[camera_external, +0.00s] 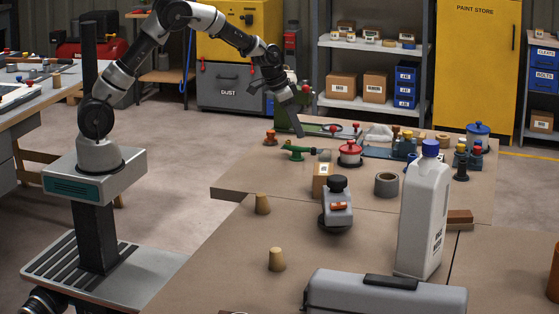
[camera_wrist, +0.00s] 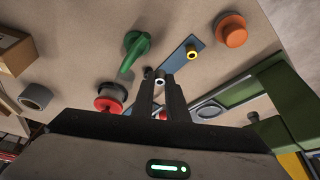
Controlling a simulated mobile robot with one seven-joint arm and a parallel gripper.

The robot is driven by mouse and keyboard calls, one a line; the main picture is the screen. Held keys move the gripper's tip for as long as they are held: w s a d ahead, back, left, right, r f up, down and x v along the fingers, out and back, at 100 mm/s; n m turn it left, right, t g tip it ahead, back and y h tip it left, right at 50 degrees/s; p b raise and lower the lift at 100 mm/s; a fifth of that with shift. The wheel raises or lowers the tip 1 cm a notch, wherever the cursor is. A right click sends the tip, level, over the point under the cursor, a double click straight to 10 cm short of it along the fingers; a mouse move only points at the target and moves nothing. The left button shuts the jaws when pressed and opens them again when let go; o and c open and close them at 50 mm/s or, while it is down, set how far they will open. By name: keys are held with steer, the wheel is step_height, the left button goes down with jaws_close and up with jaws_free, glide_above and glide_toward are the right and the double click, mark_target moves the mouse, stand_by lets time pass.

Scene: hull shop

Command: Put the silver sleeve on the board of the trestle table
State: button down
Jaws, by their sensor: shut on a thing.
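The silver sleeve (camera_wrist: 159,82) is a small pale ring with a dark hole, held between the fingertips of my gripper in the wrist view. My gripper (camera_external: 299,132) is shut on it and points down over the far left part of the trestle table (camera_external: 235,183). Below the sleeve in the wrist view lies a narrow blue board (camera_wrist: 178,62). A yellow ring-shaped piece (camera_wrist: 192,53) stands near the board's far end. A dark post (camera_wrist: 148,72) shows just beside the sleeve. I cannot tell the gap between sleeve and board. The sleeve is too small to make out in the external view.
A green handled piece (camera_wrist: 135,50), a red-topped valve (camera_wrist: 109,98) and an orange knob (camera_wrist: 232,35) stand close around the board. A white bottle (camera_external: 425,215) stands tall nearer the camera.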

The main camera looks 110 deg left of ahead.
step_height(320, 180, down, 5)
steer(key=shift+r+b, duration=0.1)
steer(key=shift+b, duration=0.4)
steer(key=shift+s+d+f+b, duration=0.1)
steer(key=shift+f+b, duration=0.5)
steer(key=shift+b, duration=0.1)
steer(key=c, duration=2)
jaws_free()
steer(key=shift+s+d+f, duration=0.1)
steer(key=shift+r+p, duration=0.35)
steer(key=shift+p, duration=0.1)
steer(key=p+v, duration=0.1)
steer(key=v, duration=0.5)
steer(key=p+v, duration=0.1)
steer(key=v, duration=0.5)
steer(key=shift+r+p, duration=0.4)
